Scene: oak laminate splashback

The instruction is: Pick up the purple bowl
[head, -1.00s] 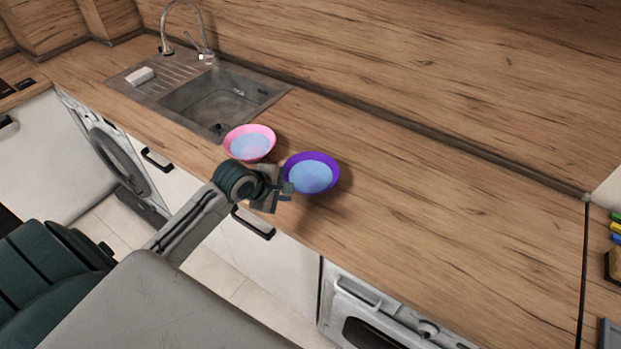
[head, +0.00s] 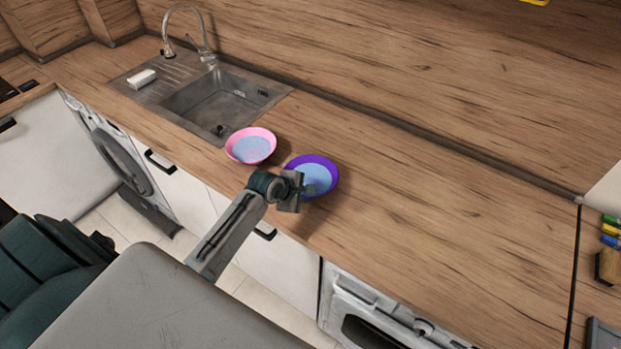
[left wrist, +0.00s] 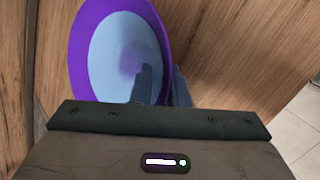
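The purple bowl (head: 328,190) stands upright on the counter, with a pale blue inside. My left gripper (head: 307,188) is at its near left edge in the head view and covers part of the rim. In the left wrist view the purple bowl (left wrist: 80,60) fills the upper left. The two dark fingers of the left gripper (left wrist: 165,82) are close together there, one over the inside of the bowl and one outside, with the purple rim between them. They look closed on the rim. The bowl shows no clear lift from the counter. My right gripper is not in view.
A pink bowl (head: 267,134) stands just left of the purple one, close to it. A metal sink (head: 165,108) with a tap lies beyond it at the left. The wooden counter (head: 440,220) is clear to the right. A wooden splashback (head: 400,60) rises behind.

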